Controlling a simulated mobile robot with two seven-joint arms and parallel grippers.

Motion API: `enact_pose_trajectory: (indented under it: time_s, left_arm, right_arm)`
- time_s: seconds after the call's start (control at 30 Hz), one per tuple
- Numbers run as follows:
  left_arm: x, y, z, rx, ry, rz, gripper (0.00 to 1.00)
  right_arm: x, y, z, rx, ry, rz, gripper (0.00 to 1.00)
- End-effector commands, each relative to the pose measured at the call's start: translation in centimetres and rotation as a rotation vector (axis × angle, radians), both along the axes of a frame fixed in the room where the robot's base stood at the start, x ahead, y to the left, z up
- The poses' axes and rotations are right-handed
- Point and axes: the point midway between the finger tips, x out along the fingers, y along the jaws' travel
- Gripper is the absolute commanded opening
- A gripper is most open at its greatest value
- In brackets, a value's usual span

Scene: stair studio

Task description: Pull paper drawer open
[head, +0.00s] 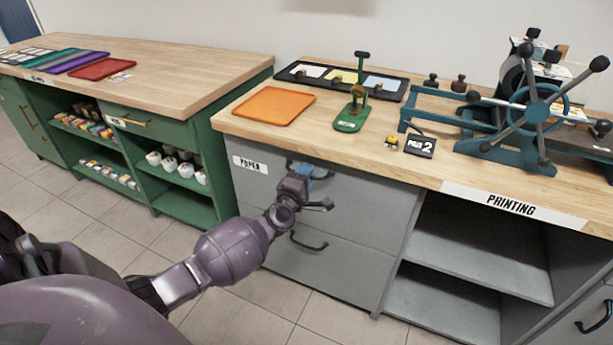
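The paper drawer (262,187) is the grey upper drawer front below the wooden counter, with a white "PAPER" label (250,164) at its left. It looks flush with the cabinet. Its dark bar handle (326,176) is partly hidden behind my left gripper (316,190). My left gripper is right at the handle, in front of the drawer. One dark finger shows below the handle; the other finger is hard to make out. I cannot tell whether the fingers touch or grip the handle. My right gripper is out of view.
A lower grey drawer with a dark handle (308,241) sits below. Open grey shelves (480,247) are to the right. An orange tray (274,106), a green stand (351,122) and a printing press (538,107) stand on the counter. A green shelf unit (186,205) is to the left.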

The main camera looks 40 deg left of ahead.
Motion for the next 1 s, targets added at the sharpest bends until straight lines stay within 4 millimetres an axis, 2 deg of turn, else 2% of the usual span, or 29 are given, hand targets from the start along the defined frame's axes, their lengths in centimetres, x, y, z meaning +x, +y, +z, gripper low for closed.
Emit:
enact_pose_trajectory:
  time_s: [0.13, 0.37, 0.77, 0.87, 1.0]
  left_arm:
    - [0.0, 0.0, 0.0, 0.0, 0.0, 0.0, 0.35]
    - [0.0, 0.0, 0.0, 0.0, 0.0, 0.0, 0.0]
    - [-0.5, -0.1, 0.1, 0.001, -0.001, 0.0, 0.0]
    - [-1.3, -0.3, 0.2, 0.001, -0.002, 0.0, 0.0]
    - [-3.4, -0.9, 0.4, 0.001, -0.003, 0.0, 0.0]
  right_arm:
    - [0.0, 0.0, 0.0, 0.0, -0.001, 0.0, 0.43]
    - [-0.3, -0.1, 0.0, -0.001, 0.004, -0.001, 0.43]
    - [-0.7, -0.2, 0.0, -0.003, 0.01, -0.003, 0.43]
    - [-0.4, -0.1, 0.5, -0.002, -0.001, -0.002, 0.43]
    - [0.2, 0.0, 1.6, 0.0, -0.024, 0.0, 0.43]
